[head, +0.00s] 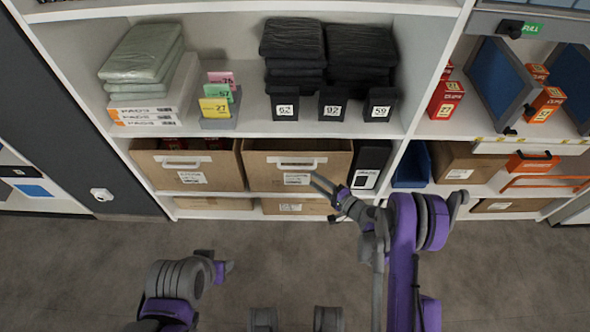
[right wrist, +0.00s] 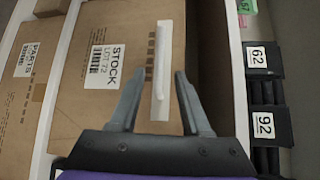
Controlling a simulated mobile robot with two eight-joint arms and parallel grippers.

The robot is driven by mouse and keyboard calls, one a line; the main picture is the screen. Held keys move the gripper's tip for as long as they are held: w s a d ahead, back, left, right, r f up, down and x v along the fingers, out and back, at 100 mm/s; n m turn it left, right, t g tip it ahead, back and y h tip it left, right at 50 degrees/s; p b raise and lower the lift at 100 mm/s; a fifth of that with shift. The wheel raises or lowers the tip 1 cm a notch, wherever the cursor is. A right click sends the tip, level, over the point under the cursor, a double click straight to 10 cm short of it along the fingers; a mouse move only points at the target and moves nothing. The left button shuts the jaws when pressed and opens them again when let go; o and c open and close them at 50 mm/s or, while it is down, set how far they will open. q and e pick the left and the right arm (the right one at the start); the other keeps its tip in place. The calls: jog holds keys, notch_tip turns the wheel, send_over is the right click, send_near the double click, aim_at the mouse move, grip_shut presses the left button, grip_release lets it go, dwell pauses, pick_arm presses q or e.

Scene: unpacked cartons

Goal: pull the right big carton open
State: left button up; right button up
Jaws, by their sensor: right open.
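The right big carton (head: 262,177) is a brown box on the lower shelf, with a white bar handle (head: 297,162) on its front. In the right wrist view the carton (right wrist: 75,112) carries a "STOCK LOT 72" label (right wrist: 105,67). My right gripper (head: 315,181) is at the carton's front, close to the label and handle. In the right wrist view this gripper (right wrist: 160,74) is open, and the white handle (right wrist: 162,50) appears between its fingers; contact cannot be seen. The carton looks flush with its neighbour. My left gripper (head: 224,269) is low over the floor, its fingers unclear.
A similar carton (head: 160,170) stands to the left. A black box (head: 370,158) and a blue bin (head: 411,167) are to the right. Low cartons (head: 282,207) lie below. The shelf above (head: 250,125) holds black boxes (head: 331,104). The floor (head: 290,260) in front is clear.

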aim_at(297, 167)
jog(key=x, duration=0.9)
jog(key=shift+w+a+f+b, duration=0.1)
jog(key=shift+w+a+b, duration=0.15)
jog(key=shift+a+b, duration=0.05)
grip_shut()
dwell(1.0)
